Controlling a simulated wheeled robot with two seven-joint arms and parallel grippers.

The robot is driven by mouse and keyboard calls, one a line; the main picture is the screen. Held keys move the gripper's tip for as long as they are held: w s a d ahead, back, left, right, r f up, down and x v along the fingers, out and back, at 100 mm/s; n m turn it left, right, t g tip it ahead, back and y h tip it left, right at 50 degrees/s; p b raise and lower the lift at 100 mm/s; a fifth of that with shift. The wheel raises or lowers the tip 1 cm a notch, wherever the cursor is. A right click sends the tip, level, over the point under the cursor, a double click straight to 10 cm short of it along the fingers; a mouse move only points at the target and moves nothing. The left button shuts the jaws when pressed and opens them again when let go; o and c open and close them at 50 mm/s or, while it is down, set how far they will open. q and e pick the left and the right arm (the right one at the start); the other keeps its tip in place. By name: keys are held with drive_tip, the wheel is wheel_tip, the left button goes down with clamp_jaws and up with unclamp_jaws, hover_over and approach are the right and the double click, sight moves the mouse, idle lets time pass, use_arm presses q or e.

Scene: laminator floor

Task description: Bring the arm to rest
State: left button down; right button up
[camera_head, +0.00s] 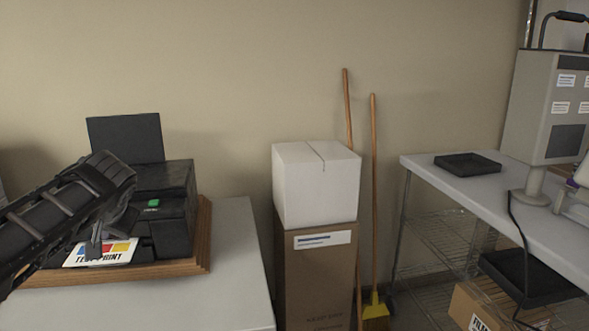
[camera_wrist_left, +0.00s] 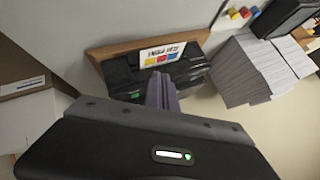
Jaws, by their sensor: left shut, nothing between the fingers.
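My left arm comes in from the left in the head view, and its gripper (camera_head: 95,243) is in front of the black printer (camera_head: 172,200). The gripper's fingers are shut with nothing between them. In the left wrist view the closed fingers (camera_wrist_left: 160,92) point toward the printer (camera_wrist_left: 125,80). A printed sheet marked TEST PRINT (camera_head: 118,252) lies at the printer's front, and it also shows in the left wrist view (camera_wrist_left: 163,54). In the head view the fingers overlap the sheet; I cannot tell whether they touch it. My right gripper is not in view.
The printer stands on a wooden board (camera_head: 205,235) on a light table (camera_head: 237,290). A white box (camera_head: 310,190) sits on a brown carton (camera_head: 300,275), with brooms (camera_head: 374,190) beside it. A right-hand table (camera_head: 425,170) holds a black tray (camera_head: 468,164).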

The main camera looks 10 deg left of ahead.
use_arm(q)
drive_tip(key=w+d+f+m+t+h, duration=0.2)
drive_tip(key=w+d+f+h, duration=0.45)
drive_tip(key=d+f, duration=0.55)
drive_tip(key=s+d+f+h, duration=0.1)
drive_tip(key=d+f+h, duration=0.1)
drive_tip(key=d+f, duration=0.6)
drive_tip(key=s+d+f+h, duration=0.1)
drive_tip(key=d+f, duration=0.2)
drive_tip(key=f, duration=0.9)
drive_tip(key=s+d+f+n+g+h, duration=0.1)
drive_tip(key=s+d+f+g, duration=0.1)
drive_tip(key=s+d+f, duration=0.35)
drive_tip(key=s+d+f+n+g, duration=0.1)
drive_tip(key=s+d+f+n, duration=0.15)
drive_tip(key=s+f, duration=0.55)
drive_tip(key=s+d+f+g, duration=0.2)
drive_tip(key=s+f, duration=0.4)
drive_tip(key=s, duration=0.3)
drive_tip(key=s+d+f+g, duration=0.3)
drive_tip(key=s+f, duration=0.3)
drive_tip(key=s, duration=0.4)
drive_tip(key=shift+d+f+m, duration=0.2)
drive_tip(key=shift+f+m, duration=0.1)
drive_tip(key=shift+m, duration=0.05)
